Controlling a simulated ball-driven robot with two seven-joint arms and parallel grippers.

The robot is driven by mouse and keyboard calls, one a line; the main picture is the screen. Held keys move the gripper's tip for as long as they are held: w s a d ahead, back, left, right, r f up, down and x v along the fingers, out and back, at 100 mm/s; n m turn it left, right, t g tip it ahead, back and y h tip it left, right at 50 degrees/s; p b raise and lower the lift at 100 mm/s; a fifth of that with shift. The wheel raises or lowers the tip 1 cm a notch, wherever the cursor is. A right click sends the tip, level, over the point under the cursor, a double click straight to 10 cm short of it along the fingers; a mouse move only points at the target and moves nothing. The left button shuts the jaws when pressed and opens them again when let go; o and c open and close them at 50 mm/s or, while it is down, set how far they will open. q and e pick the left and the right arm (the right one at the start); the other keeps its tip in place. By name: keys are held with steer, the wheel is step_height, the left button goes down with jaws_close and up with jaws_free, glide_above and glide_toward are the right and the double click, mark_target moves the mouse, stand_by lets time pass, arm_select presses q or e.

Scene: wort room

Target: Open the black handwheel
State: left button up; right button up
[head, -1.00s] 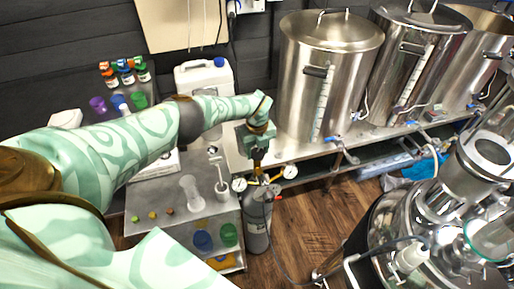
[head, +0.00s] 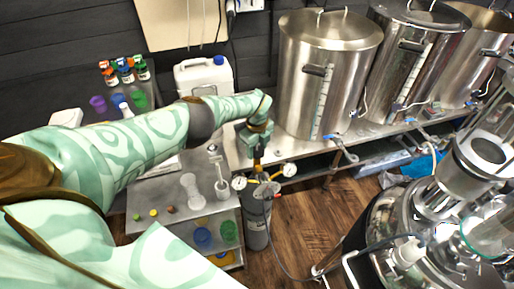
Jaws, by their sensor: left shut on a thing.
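A grey gas cylinder (head: 257,232) stands upright on the floor in the middle of the head view, with a regulator and two round white gauges at its top. The left gauge (head: 239,183) and the right gauge (head: 289,170) flank the valve. My left gripper (head: 257,165) points down onto the valve at the cylinder's top and is shut there. The black handwheel is mostly hidden by the gripper and too small to make out clearly. My right gripper is out of view.
A metal shelf cart (head: 168,190) with cups and small items stands just left of the cylinder. Steel kettles (head: 330,80) stand on a bench behind. A shiny steel vessel assembly (head: 400,235) is at the right. A hose runs from the cylinder across the wooden floor (head: 310,225).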

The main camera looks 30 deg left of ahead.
arm_select(q)
steer(key=shift+w+a+r, duration=0.1)
steer(key=shift+w+r, duration=0.05)
steer(key=o, duration=0.9)
steer(key=shift+o, duration=0.2)
step_height(320, 180, up, 9)
steer(key=p, duration=0.7)
step_height(320, 180, up, 7)
steer(key=p, duration=0.2)
glide_above(257, 150)
steer(key=shift+r, duration=0.1)
